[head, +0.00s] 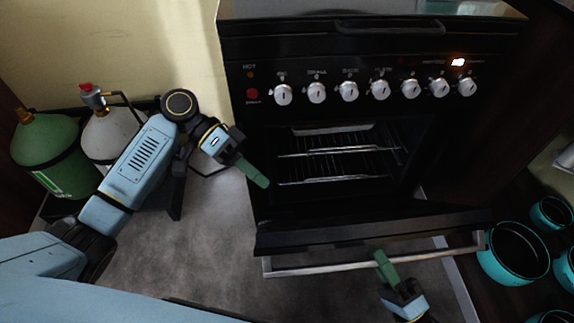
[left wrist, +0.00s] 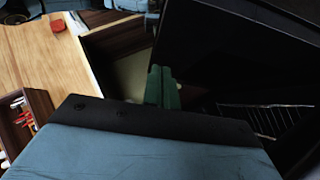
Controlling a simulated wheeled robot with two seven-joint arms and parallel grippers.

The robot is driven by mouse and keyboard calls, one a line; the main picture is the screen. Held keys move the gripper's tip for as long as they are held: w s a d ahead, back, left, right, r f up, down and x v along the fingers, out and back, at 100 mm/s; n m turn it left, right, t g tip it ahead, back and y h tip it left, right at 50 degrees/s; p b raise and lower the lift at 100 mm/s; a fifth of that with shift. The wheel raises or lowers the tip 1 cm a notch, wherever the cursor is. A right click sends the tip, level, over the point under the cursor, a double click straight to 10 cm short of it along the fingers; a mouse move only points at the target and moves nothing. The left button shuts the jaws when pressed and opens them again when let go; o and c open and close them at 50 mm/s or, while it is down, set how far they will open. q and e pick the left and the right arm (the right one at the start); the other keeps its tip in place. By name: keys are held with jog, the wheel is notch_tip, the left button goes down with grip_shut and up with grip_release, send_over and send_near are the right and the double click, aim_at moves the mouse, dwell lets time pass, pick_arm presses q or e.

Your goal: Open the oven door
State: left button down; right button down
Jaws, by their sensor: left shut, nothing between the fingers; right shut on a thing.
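The black oven (head: 300,130) stands at the centre of the head view. Its door (head: 330,236) is folded down and wide open, showing wire racks (head: 335,152) in the cavity. The silver handle (head: 320,267) runs along the door's outer edge. My right gripper (head: 383,264) is shut on the handle near its middle; the fingers partly hide the bar. My left gripper (head: 256,176) is shut and empty at the left side of the oven opening. Its green fingers also show together in the left wrist view (left wrist: 163,88), with a rack (left wrist: 265,106) to the right.
Several silver knobs (head: 349,92) line the oven front. A green gas cylinder (head: 50,150) and a white one (head: 112,137) stand at the left. Teal pots (head: 507,252) stand at the lower right. Grey floor shows left of the oven.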

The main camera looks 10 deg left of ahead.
aim_at(296, 229)
jog(key=shift+f, duration=0.1)
pick_arm(q)
jog(key=s+d+f, duration=0.2)
jog(key=d, duration=0.1)
jog(key=s+d+f, duration=0.1)
jog(key=s+d, duration=0.1)
jog(key=shift+f, duration=0.4)
jog(key=shift+s+d+f, duration=0.2)
jog(key=shift+s+f, duration=0.1)
jog(key=shift+s, duration=0.1)
